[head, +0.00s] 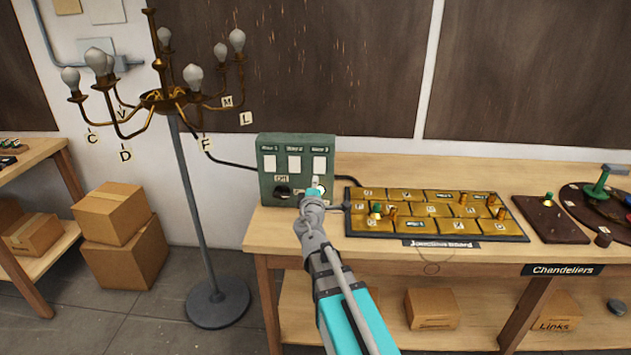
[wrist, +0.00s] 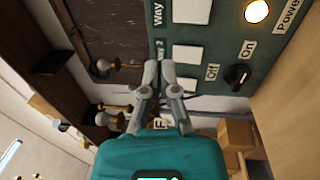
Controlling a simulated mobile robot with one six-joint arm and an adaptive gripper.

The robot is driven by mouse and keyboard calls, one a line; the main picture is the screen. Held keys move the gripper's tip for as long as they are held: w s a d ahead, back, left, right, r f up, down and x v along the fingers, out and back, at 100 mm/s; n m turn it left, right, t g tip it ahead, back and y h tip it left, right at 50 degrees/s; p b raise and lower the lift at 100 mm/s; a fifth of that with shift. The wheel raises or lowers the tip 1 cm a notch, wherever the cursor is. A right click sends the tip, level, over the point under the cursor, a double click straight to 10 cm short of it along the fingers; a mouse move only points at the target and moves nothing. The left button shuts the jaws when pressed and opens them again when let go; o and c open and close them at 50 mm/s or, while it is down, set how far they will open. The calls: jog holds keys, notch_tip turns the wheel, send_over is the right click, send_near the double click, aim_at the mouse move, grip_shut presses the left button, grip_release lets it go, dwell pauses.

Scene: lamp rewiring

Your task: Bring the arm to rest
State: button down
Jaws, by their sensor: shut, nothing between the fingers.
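My gripper (wrist: 158,75) is shut and empty in the wrist view, its fingertips together in front of the green switch box. In the head view my gripper (head: 316,185) is at the lower right front of the green box (head: 296,148), partly covering it; I cannot tell whether it touches. The arm reaches up from the bottom of the head view. The box has three white plates marked as ways. In the wrist view a black knob (wrist: 237,75) sits by Off and On labels, and a round lamp (wrist: 256,11) by Power glows.
The junction board (head: 430,212) with brass tiles and small pieces lies right of the box on the wooden bench (head: 480,262). A brass chandelier (head: 160,98) with bulbs and letter tags stands on a pole at left. Cardboard boxes (head: 120,250) are stacked on the floor at left.

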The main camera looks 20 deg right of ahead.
dwell(0.3)
jog(key=s+d+f+m+g+h+p, duration=0.1)
jog(key=s+d+f+m+g+h, duration=0.35)
jog(key=s+f+m+g, duration=0.75)
jog(key=s+a+f+m+g+y, duration=0.1)
jog(key=s+a+f+g+y, duration=0.2)
jog(key=s+a+y, duration=0.2)
jog(key=s+a+f+m+g+y+p, duration=0.1)
jog(key=s+a+f+g+y, duration=0.2)
jog(key=s+a+y, duration=0.2)
jog(key=shift+s+f+y, duration=0.4)
jog(key=shift+s+y, duration=0.05)
jog(key=shift+s, duration=0.55)
jog(key=c, duration=1.3)
grip_release()
jog(key=shift+c, duration=0.2)
